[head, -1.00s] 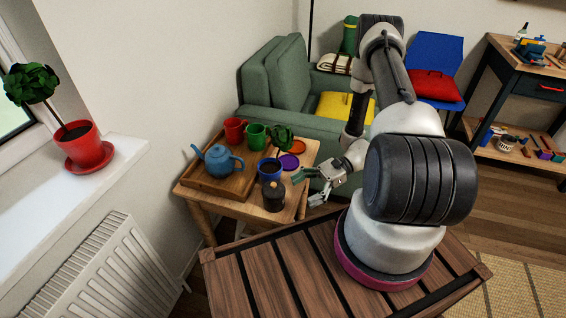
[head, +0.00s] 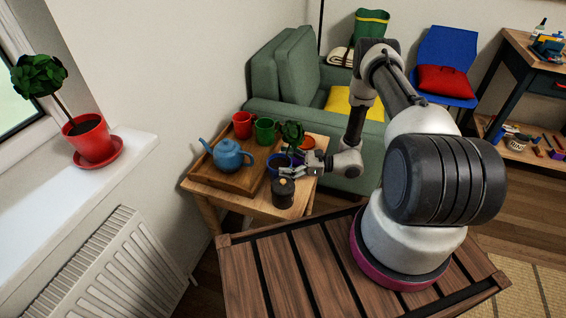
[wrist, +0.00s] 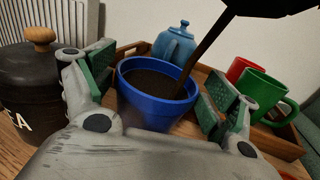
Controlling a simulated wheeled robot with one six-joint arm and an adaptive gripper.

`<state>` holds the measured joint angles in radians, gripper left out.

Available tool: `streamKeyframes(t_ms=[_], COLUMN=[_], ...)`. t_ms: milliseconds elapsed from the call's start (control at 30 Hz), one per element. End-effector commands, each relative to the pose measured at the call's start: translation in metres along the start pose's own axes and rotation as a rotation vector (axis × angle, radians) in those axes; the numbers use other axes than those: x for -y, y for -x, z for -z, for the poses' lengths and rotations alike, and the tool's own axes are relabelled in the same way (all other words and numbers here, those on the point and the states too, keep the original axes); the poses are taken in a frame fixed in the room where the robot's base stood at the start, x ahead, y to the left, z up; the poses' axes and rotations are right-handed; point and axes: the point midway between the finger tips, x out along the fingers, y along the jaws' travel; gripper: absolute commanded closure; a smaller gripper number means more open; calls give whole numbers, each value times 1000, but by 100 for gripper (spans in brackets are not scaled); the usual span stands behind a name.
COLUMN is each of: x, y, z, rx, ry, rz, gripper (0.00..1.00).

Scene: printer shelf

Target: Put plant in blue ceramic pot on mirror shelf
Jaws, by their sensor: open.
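The plant in the blue ceramic pot stands upright on the small wooden side table; its dark green leaves (head: 292,131) and part of the blue pot (head: 274,164) show in the head view. In the wrist view the blue pot (wrist: 152,112), with soil and a dark stem, sits between the two green-padded fingers. My gripper (head: 285,170) is open around the pot, with a visible gap at the fingers in the wrist view (wrist: 158,82). No mirror shelf is in view.
A dark canister (head: 283,193) with a wooden knob stands close beside the gripper. A wooden tray (head: 226,181) holds a blue teapot (head: 229,156), a red mug (head: 242,124) and a green mug (head: 265,130). A green armchair (head: 285,75) stands behind the table.

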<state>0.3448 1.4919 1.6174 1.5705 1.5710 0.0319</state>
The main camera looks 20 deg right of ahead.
Motion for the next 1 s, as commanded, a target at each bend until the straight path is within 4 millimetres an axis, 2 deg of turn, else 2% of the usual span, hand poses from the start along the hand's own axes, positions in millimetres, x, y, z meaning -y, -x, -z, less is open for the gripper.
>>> streamKeyframes(t_ms=[267,600,867,1000], x=[0,0,0,0], y=[-3,-3,-3,-3], z=[0,0,-2,-10], rx=[0,0,1,1], ry=[0,-1,1,1], rz=[0,0,0,0], gripper=[15,76,77,77])
